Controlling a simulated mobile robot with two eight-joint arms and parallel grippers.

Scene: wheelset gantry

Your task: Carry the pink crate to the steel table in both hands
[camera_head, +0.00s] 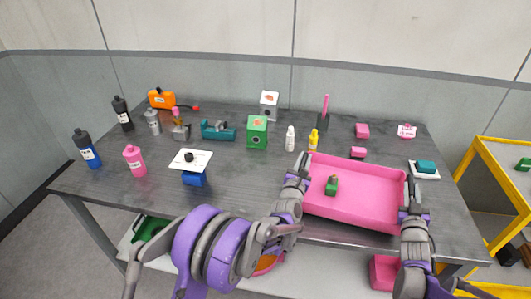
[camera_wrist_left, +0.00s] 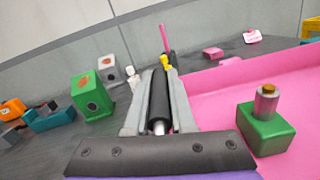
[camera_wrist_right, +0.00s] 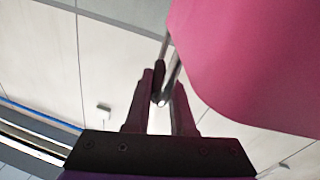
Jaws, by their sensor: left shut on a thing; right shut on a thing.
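The pink crate (camera_head: 366,207) is at the front right of the dark grey table (camera_head: 240,190) in the head view, about level; I cannot tell if it rests on the top or hangs just above it. A green block with a metal pin (camera_head: 332,185) stands inside it, and this block also shows in the left wrist view (camera_wrist_left: 265,130). My left gripper (camera_head: 301,165) is shut on the crate's dark handle (camera_wrist_left: 160,98) at its left side. My right gripper (camera_head: 412,188) is at its right side, shut on the other handle (camera_wrist_right: 160,85). The crate's wall (camera_wrist_right: 250,75) fills the upper right there.
Behind the crate are a yellow bottle (camera_head: 313,139), a white bottle (camera_head: 291,138), a pink block (camera_head: 358,152) and a green box (camera_head: 257,132). A teal block on a white pad (camera_head: 425,169) is close to its right. A yellow-framed stand (camera_head: 483,182) is at the right.

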